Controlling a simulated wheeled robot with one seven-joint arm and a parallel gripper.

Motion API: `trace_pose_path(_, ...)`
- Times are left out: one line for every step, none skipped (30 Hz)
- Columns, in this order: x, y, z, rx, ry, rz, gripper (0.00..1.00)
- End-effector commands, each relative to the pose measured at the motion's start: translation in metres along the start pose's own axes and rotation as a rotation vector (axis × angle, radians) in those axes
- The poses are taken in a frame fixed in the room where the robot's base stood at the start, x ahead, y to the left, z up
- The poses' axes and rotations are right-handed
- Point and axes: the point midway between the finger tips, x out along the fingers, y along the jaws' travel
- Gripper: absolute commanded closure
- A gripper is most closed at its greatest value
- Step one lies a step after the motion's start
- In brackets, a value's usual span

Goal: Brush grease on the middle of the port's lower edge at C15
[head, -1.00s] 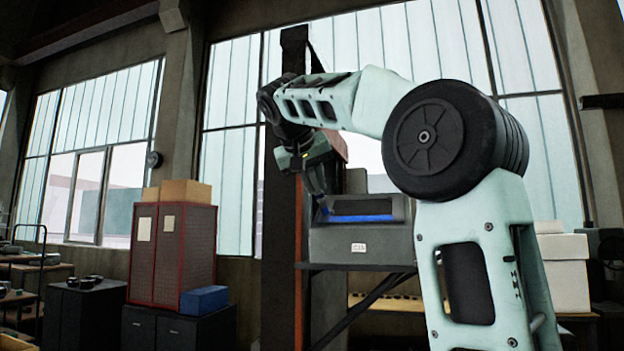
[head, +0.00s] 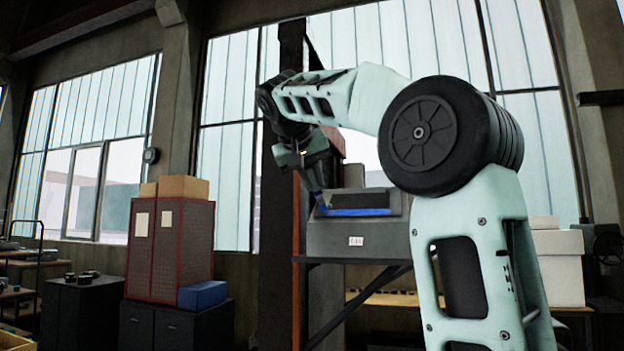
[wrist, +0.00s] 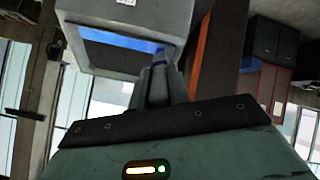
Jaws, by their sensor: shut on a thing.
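A grey box (head: 375,238) stands on a bracket shelf, with a small white label (head: 356,241) too blurred to read surely. Its front has a dark wide port (head: 362,201) with a bright blue strip along the lower edge (head: 362,212). My gripper (head: 317,190) is shut on a slim tool, likely the brush, with a blue part (head: 321,203) at the port's left end. In the wrist view the gripper (wrist: 156,88) points at one end of the blue lower edge (wrist: 112,41). I cannot tell whether the tip touches it.
A dark post (head: 283,200) stands close to the left of the box. A red mesh cabinet (head: 168,252) with cardboard boxes on top and a blue bin (head: 202,295) stand further left. White boxes (head: 558,270) are at the right, behind my arm.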

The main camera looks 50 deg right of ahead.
Motion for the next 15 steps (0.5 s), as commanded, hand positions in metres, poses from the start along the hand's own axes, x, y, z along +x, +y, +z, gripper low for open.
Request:
trace_pose_path(0.0015, -0.0002, 0.0006, 0.0, 0.0, 0.0, 1.0)
trace_pose_path(0.0021, -0.0003, 0.0007, 0.0, 0.0, 0.0, 1.0)
trace_pose_path(0.0028, -0.0004, 0.0009, 0.0, 0.0, 0.0, 1.0)
trace_pose_path(0.0033, -0.0005, 0.001, 0.0, 0.0, 0.0, 1.0)
trace_pose_path(0.0039, -0.0006, 0.0011, 0.0, 0.0, 0.0, 1.0)
trace_pose_path(0.0046, -0.0007, 0.0013, 0.0, 0.0, 0.001, 1.0)
trace_pose_path(0.0052, -0.0008, 0.0014, 0.0, 0.0, 0.001, 1.0)
trace_pose_path(0.0057, -0.0008, 0.0016, 0.0, 0.0, 0.001, 1.0)
trace_pose_path(0.0065, -0.0009, 0.0017, 0.0, 0.0, 0.001, 1.0)
trace_pose_path(0.007, -0.001, 0.0018, 0.0, 0.0, 0.001, 1.0)
trace_pose_path(0.0076, -0.0011, 0.002, 0.0, 0.0, 0.001, 1.0)
trace_pose_path(0.0083, -0.0012, 0.0021, 0.0, 0.0, 0.001, 1.0)
trace_pose_path(0.0089, -0.0012, 0.0023, 0.0, 0.0, 0.001, 1.0)
trace_pose_path(0.0094, -0.0013, 0.0024, 0.0, 0.0, 0.001, 1.0)
trace_pose_path(0.0101, -0.0014, 0.0025, 0.0, 0.0, 0.001, 1.0)
